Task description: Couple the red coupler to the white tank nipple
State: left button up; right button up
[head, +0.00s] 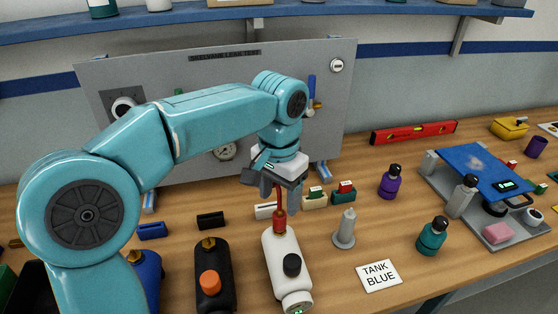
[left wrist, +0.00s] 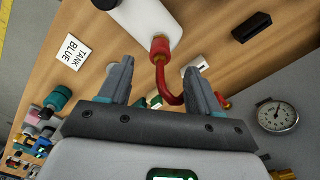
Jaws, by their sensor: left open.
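The white tank (head: 283,262) lies on the bench with a black knob on it, and its end shows in the left wrist view (left wrist: 143,22). The red coupler (head: 279,224) is at the tank's nipple end, in line with it; it also shows in the left wrist view (left wrist: 160,50). A red hose curves away from it. The nipple is mostly hidden, and I cannot tell whether the coupler is fully seated. My left gripper (head: 280,202) is open above the coupler, its fingers apart on either side of the coupler and hose in the left wrist view (left wrist: 158,70). My right gripper is out of view.
The grey test panel (head: 335,100) rises behind. Small coloured blocks lie near the panel.

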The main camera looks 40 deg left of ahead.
aim_at(279, 210)
pick_arm(q)
notch_tip(279, 210, up, 10)
jog(key=p, duration=0.1)
jog(key=shift+f, duration=0.15)
dwell(0.5)
